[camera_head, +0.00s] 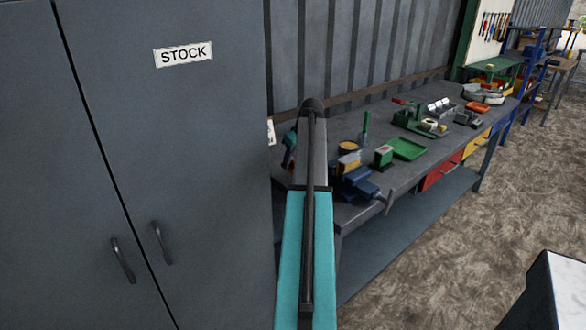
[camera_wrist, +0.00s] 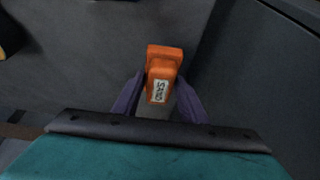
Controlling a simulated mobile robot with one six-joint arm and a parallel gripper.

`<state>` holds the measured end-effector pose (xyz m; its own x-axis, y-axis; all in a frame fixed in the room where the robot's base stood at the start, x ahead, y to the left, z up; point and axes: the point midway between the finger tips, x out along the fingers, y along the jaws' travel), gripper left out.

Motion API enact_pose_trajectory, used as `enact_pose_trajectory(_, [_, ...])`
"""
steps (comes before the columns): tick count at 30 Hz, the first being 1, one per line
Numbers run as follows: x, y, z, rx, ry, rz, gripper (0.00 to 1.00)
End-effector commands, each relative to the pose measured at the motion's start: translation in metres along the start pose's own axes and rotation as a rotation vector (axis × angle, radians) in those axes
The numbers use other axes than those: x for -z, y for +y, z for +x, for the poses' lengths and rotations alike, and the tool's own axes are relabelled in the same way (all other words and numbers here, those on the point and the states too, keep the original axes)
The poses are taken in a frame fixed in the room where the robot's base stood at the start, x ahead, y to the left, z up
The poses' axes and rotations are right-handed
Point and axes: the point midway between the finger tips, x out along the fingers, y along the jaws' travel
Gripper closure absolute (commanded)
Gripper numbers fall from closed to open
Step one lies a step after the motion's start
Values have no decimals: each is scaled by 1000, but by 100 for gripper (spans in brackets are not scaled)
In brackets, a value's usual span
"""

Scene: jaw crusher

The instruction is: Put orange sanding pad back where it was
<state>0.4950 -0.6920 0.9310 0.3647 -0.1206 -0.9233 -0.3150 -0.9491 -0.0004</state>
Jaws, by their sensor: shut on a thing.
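The orange sanding pad (camera_wrist: 165,58) is in the wrist view, with a white label on it that seems to read SAND. My gripper (camera_wrist: 160,92) is shut on it, with a dark purple finger on each side. The pad sits in front of a plain dark grey surface; I cannot tell whether it touches that surface. In the head view my arm runs over the near end of the workbench (camera_head: 400,178), and the gripper and pad do not show there.
A grey cabinet labelled STOCK (camera_head: 183,54) stands at the left. On the bench are a blue vise (camera_head: 358,187), a green tray (camera_head: 407,149), a small orange item (camera_head: 477,107) and other tools. Red (camera_head: 440,171) and yellow drawers hang below. The floor (camera_head: 460,260) in front is open.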

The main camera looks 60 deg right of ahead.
Motion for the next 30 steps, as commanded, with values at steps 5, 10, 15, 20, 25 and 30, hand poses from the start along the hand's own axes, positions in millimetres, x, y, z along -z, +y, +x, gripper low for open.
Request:
enact_pose_trajectory(5, [-7, 1, 16, 1, -1, 2, 82])
enact_pose_trajectory(10, [-12, 1, 30, 0, 0, 1, 82])
enact_pose_trajectory(15, [-13, 1, 33, 0, 0, 0, 82])
enact_pose_trajectory(20, [-13, 1, 33, -1, 0, 0, 82])
enact_pose_trajectory(25, [-14, 1, 35, 0, 0, 1, 82])
enact_pose_trajectory(30, [-14, 1, 35, 0, 0, 1, 43])
